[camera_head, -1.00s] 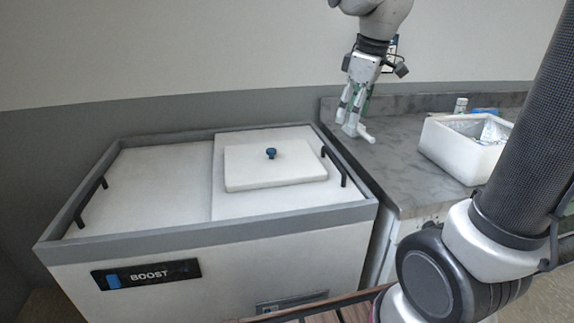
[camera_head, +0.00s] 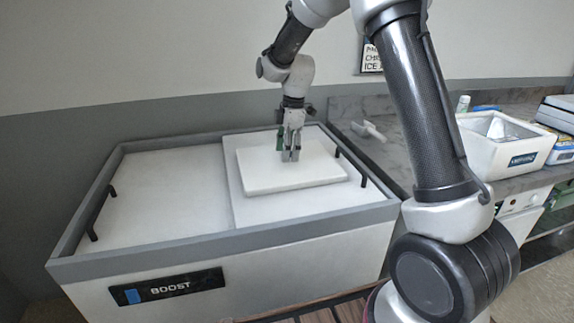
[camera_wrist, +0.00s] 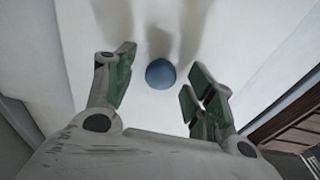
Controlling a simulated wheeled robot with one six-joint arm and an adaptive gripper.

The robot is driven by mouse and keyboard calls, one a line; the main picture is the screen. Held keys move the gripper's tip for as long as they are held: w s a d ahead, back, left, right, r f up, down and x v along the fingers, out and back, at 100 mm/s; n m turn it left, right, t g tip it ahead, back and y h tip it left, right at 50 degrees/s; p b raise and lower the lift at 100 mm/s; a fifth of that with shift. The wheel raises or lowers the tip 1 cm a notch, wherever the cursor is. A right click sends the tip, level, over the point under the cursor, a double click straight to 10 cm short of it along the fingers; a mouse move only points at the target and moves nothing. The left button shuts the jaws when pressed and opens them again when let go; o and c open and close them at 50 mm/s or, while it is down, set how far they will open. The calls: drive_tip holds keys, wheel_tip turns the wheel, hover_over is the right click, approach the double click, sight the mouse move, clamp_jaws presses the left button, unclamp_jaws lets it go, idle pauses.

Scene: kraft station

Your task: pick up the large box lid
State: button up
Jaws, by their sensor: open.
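The large box lid (camera_head: 290,176) is a flat white square slab lying on the white top of the large chest marked BOOST. Its round blue knob (camera_wrist: 160,73) shows in the wrist view, between and a little beyond my fingertips. My gripper (camera_head: 290,156) points down over the middle of the lid and hides the knob in the head view. In the wrist view my gripper (camera_wrist: 160,85) is open, with a green-padded finger on each side of the knob and a gap to it on both sides.
The BOOST chest (camera_head: 150,252) has a raised grey rim and black handles (camera_head: 101,212) at both ends. To its right, a grey counter (camera_head: 395,150) carries a white scoop (camera_head: 370,131) and a white open box (camera_head: 490,155). The chest's left half is clear.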

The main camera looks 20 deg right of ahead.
drive_tip(key=shift+f, duration=0.6)
drive_tip(key=c, duration=1.2)
